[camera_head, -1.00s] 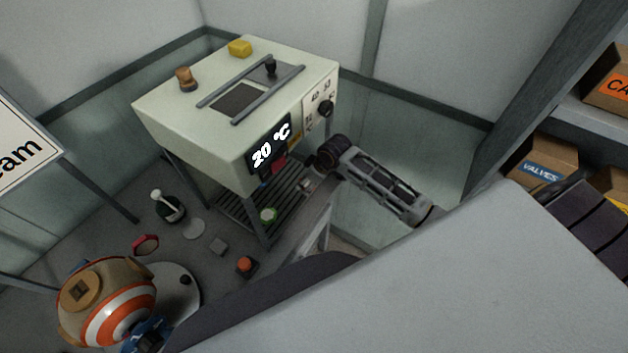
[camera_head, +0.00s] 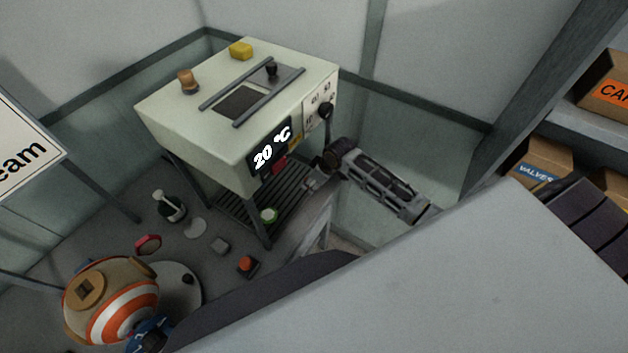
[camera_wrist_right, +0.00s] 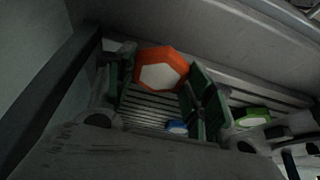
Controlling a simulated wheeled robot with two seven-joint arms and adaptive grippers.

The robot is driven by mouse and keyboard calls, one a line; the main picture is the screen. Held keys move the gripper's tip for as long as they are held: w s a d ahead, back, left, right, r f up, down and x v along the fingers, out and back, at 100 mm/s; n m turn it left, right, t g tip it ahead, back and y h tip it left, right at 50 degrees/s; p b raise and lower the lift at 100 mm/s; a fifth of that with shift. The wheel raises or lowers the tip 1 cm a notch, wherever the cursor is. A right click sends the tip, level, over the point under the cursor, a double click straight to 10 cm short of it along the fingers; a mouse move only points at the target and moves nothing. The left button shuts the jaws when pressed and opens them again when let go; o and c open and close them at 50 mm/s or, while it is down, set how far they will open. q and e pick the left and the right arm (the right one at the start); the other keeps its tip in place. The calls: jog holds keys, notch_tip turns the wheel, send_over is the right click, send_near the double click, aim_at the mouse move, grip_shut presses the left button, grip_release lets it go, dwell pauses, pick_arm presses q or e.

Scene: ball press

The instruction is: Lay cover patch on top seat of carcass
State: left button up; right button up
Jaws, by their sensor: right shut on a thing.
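The carcass (camera_head: 118,318) is a ball with orange and white stripes and tan panels, at the lower left of the head view. Its top seat (camera_head: 84,289) is a tan disc with a square dark recess, with nothing seen lying on it. My right gripper (camera_head: 314,181) is beside the front of the oven-like box, far from the carcass. In the right wrist view my right gripper (camera_wrist_right: 160,88) is shut on an orange-rimmed hexagonal patch with a pale face (camera_wrist_right: 160,76), seemingly the cover patch. My left gripper is not in view.
The white heated box (camera_head: 200,125) reads 20 °C and stands on legs over a slatted rack (camera_head: 240,210). A green-rimmed piece (camera_head: 268,215) lies on the rack.

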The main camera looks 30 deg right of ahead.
jog(key=shift+f, duration=0.15)
jog(key=o, duration=0.8)
jog(key=shift+o, duration=0.2)
